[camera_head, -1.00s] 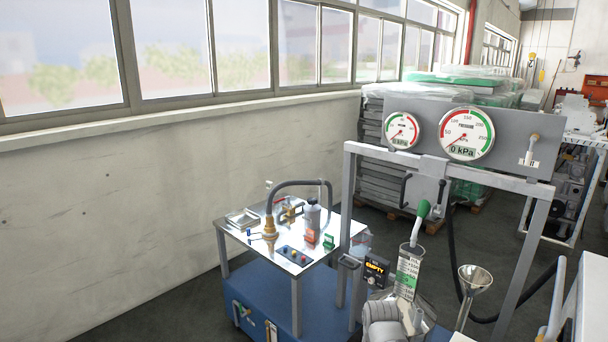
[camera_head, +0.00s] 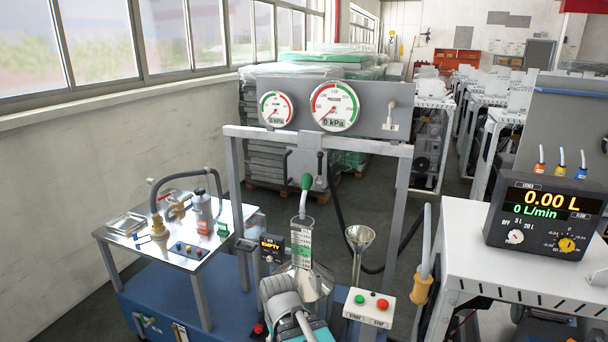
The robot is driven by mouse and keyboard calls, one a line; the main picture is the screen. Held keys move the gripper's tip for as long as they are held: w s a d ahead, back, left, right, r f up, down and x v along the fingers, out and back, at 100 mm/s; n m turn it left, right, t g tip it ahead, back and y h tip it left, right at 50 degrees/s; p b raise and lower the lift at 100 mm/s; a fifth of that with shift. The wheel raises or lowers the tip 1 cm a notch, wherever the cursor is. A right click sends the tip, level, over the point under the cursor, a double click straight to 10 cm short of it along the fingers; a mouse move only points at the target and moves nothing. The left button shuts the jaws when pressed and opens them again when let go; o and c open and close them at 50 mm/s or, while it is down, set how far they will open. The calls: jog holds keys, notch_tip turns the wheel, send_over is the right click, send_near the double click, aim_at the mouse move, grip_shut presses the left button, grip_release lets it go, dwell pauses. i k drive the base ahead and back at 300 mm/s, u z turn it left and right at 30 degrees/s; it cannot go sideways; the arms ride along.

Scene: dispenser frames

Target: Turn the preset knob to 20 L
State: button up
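The dispenser meter box (camera_head: 545,215) is dark and stands on a white cabinet at the right. Its display reads 0.00 L and 0 L/min. The preset knob (camera_head: 515,237) is small and white with a red mark, at the lower left of the box's face. Labels OFF, 5 L and 20 L stand around it; the knob is too small to tell which one it points at. A yellow knob (camera_head: 567,245) sits to its right with its own scale. My gripper is not clearly visible; grey and teal parts of my arm show at the bottom middle, well left of the box.
A start/stop box (camera_head: 369,307) with green and red buttons stands low in the middle. A nozzle with an orange handle (camera_head: 421,288) hangs at the left side of the white cabinet (camera_head: 462,250). A grey frame with two gauges (camera_head: 335,106) and a metal funnel (camera_head: 359,236) stand left of it.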

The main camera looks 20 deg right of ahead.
aim_at(516, 237)
jog(key=z, duration=2.05)
